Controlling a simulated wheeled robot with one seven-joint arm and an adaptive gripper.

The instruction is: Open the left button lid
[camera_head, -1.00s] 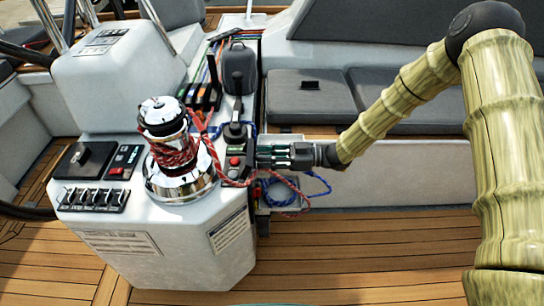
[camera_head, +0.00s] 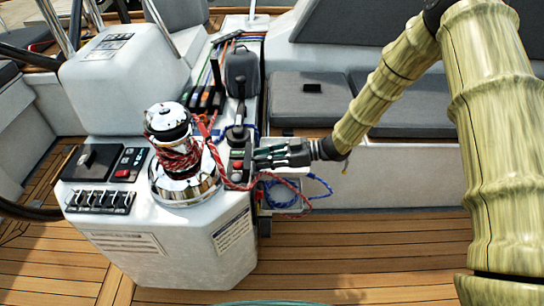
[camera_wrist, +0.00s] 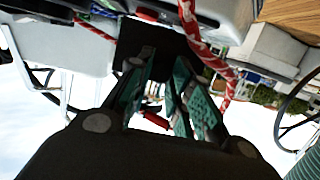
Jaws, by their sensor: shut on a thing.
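A small dark button panel (camera_head: 238,158) with a red button (camera_head: 238,165) sits on the right edge of the white console, beside the winch. My gripper (camera_head: 257,157) reaches it from the right, with its green-and-black fingers against the panel's right side. In the wrist view my gripper (camera_wrist: 160,100) has a small red piece (camera_wrist: 155,119) between its fingers. It looks like the button lid, and the gripper is shut on it. The fingers partly hide the panel, so the lid's angle cannot be told.
The chrome winch (camera_head: 185,178) with red rope (camera_head: 228,180) stands just left of the panel. The rope passes close to my gripper, also in the wrist view (camera_wrist: 205,48). A black lever (camera_head: 240,105) rises behind. Blue rope (camera_head: 318,187) hangs below the gripper.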

